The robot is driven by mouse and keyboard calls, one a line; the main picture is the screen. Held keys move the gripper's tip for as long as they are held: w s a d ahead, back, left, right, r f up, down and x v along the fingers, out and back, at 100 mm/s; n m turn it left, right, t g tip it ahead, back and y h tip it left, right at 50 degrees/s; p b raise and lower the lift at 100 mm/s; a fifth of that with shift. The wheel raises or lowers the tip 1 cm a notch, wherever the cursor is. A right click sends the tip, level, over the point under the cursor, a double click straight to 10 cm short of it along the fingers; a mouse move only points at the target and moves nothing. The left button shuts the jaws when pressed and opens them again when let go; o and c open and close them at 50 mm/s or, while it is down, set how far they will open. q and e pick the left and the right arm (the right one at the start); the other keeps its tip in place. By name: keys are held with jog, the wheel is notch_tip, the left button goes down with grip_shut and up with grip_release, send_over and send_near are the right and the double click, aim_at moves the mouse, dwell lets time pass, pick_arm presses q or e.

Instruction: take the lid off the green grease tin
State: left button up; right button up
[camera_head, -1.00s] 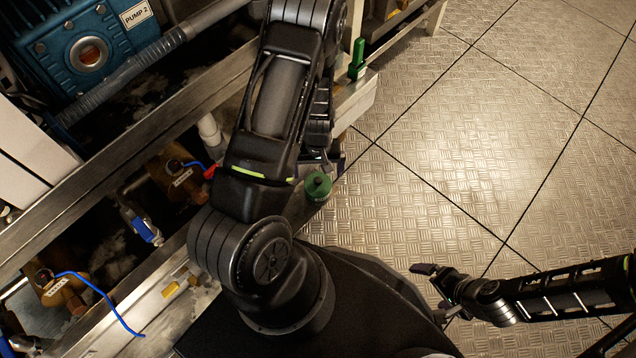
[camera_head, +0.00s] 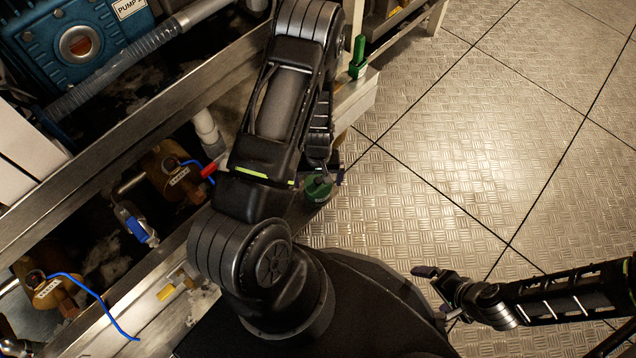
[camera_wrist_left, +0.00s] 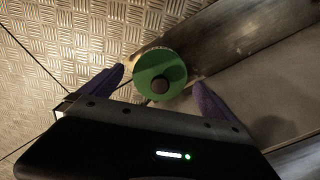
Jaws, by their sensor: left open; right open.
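The green grease tin (camera_head: 317,195) stands on the metal ledge beside my base, partly covered by my left gripper in the head view. My left gripper (camera_head: 324,178) is open at the tin. In the left wrist view its two purple fingers (camera_wrist_left: 162,90) stand on either side of the lid's near part, with no clear contact. My right gripper (camera_head: 437,285) is open and empty over the floor, far from the tin.
A green bottle-like object (camera_head: 358,58) stands on the ledge further back. Left of the ledge are brass valves (camera_head: 168,172) with blue and red handles, a white pipe (camera_head: 207,130) and a blue pump (camera_head: 75,40). The plated floor (camera_head: 480,130) to the right is clear.

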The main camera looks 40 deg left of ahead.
aim_at(319, 180)
pick_arm(q)
jog(key=shift+c, duration=0.6)
jog(key=c, duration=1.3)
jog(key=shift+d+r+p, duration=0.25)
jog(key=shift+r+p, duration=0.3)
jog(key=shift+r, duration=0.1)
notch_tip(319, 180, up, 6)
jog(key=p, duration=0.3)
jog(key=shift+r, duration=0.2)
jog(key=d+p, duration=0.1)
jog(key=d, duration=0.5)
jog(key=s+d+p, duration=0.1)
jog(key=d, duration=0.6)
jog(key=d+p, duration=0.1)
jog(key=d, duration=0.5)
jog(key=shift+s+d+f, duration=0.15)
jog(key=shift+d+f, duration=0.1)
jog(key=shift+f, duration=0.1)
